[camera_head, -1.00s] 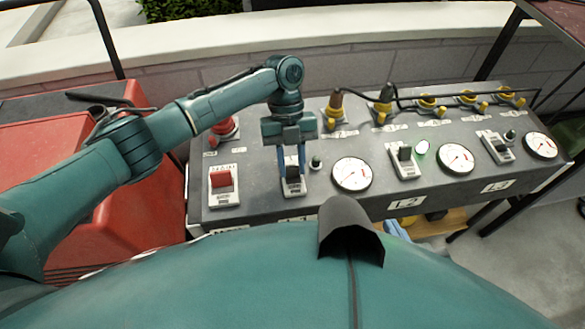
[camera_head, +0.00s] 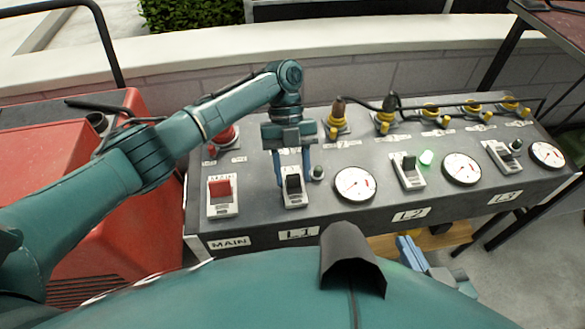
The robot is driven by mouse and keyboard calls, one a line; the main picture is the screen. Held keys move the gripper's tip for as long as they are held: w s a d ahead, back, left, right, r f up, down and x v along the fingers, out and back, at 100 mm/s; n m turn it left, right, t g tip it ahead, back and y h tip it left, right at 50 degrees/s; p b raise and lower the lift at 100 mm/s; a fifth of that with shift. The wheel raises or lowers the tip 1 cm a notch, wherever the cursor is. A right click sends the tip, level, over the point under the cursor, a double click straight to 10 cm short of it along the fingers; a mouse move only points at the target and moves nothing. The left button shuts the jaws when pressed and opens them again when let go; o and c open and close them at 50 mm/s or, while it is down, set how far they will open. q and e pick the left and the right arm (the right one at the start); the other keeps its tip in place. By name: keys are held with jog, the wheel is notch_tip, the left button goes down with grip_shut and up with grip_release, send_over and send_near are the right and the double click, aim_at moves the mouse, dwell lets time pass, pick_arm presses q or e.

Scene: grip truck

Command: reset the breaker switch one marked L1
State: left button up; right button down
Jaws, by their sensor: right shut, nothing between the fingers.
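The L1 breaker (camera_head: 294,199) has a black switch lever on a pale plate, above the label marked L1 (camera_head: 299,233). The small lamp (camera_head: 317,173) beside it looks dark. My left gripper (camera_head: 292,167) points down at the breaker, its blue fingers apart at the far end of the lever. I cannot tell whether a finger touches the lever. My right gripper (camera_head: 409,250) is shut and empty, low in front of the panel below the L2 label (camera_head: 411,215). My own body hides part of its surroundings.
The MAIN breaker (camera_head: 221,197) with a red switch is at left. Yellow cable plugs (camera_head: 385,122) line the panel's back.

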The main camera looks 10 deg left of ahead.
pick_arm(q)
jog(key=shift+o, duration=0.6)
pick_arm(e)
jog(key=shift+w, duration=0.1)
pick_arm(q)
jog(key=shift+r, duration=0.1)
jog(key=shift+w+r, duration=0.2)
jog(key=v, duration=1.2)
jog(key=shift+r+p, duration=0.25)
jog(key=shift+p, duration=0.2)
pick_arm(e)
jog(key=shift+a+f, duration=0.1)
jog(key=shift+f, duration=0.05)
